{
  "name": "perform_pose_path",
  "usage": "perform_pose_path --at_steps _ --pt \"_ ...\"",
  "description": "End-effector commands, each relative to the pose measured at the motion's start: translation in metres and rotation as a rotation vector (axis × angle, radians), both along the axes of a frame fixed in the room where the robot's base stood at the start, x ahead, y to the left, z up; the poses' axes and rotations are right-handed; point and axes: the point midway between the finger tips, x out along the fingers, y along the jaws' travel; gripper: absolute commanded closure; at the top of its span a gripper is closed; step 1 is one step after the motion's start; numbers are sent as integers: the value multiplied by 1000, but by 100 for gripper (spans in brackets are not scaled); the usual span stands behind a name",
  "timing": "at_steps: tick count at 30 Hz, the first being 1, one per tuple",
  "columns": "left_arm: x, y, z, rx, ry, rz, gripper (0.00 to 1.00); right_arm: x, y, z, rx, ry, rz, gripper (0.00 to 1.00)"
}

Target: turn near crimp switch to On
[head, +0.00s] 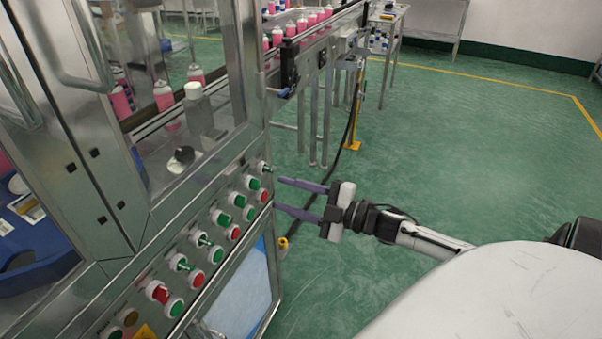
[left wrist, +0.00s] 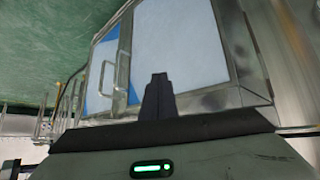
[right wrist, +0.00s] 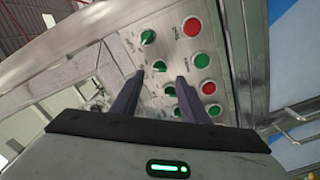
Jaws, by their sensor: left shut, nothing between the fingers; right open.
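The machine's control panel (head: 222,218) slopes along its front edge, with a row of rotary switches and a row of red and green push buttons. I cannot read which switch is the near crimp one. My right gripper is open and empty, its fingers pointing at the panel. In the right wrist view, a green switch (right wrist: 159,66) shows between the fingertips; contact cannot be told. My left gripper (left wrist: 159,78) is shut and empty, facing the cabinet's lower doors.
A yellow-footed post (head: 352,143) stands beyond the gripper. The green floor to the right is clear.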

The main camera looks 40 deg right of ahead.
Motion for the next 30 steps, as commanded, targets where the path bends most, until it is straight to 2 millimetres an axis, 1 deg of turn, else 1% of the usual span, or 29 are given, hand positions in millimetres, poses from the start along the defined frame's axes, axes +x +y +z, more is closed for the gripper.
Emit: perform_pose_path --at_steps 1,3,6,9,27,29,30 --pt "0 0 0 0 0 0 100 -9 -4 -2 -1 4 -1 59" --pt "0 0 -1 0 0 0 100 -18 -7 -1 0 3 -1 59" --pt "0 0 -1 1 0 1 100 -28 -12 -1 0 3 -1 59" --pt "0 0 -1 1 0 1 100 -33 -14 0 0 1 1 59" --pt "0 1 -1 1 2 1 100 -35 -15 0 0 0 0 59" --pt "0 1 -1 1 2 1 100 -36 -14 -2 7 6 -5 59" --pt "0 1 -1 1 2 1 100 -38 -11 -8 22 21 -16 59"
